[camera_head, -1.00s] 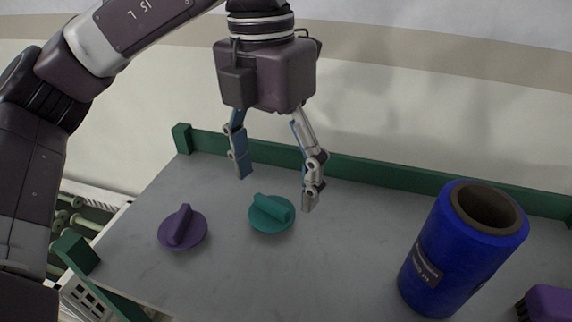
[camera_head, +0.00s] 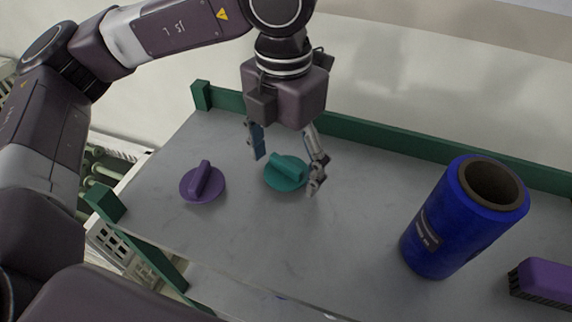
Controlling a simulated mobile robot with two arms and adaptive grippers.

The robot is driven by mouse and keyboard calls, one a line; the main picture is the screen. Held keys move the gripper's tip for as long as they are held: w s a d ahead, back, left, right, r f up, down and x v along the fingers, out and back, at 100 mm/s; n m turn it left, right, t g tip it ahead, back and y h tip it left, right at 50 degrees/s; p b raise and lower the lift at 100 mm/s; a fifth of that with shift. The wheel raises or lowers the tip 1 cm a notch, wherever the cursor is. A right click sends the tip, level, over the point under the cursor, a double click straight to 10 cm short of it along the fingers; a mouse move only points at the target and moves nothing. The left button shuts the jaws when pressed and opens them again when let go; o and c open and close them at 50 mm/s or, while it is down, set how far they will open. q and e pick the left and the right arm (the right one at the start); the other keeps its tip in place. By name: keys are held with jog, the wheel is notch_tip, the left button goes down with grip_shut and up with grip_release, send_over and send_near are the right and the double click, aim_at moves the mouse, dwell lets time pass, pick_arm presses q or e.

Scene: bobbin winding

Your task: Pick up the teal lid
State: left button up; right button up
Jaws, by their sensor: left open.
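The teal lid (camera_head: 285,174) lies flat on the grey tabletop, a round disc with a raised bar handle across its top. My left gripper (camera_head: 288,174) is open and points down at the lid. One finger is at the lid's left and back side, the other at its right side. I cannot tell whether either finger touches the lid. No other gripper shows.
A purple lid (camera_head: 202,184) lies left of the teal lid. A blue cylinder (camera_head: 448,220) with a hollow core stands at the right. A purple brush-like block (camera_head: 543,281) is at the right edge. A green rail (camera_head: 369,147) borders the table's back.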

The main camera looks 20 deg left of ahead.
pick_arm(q)
jog(key=c, duration=0.9)
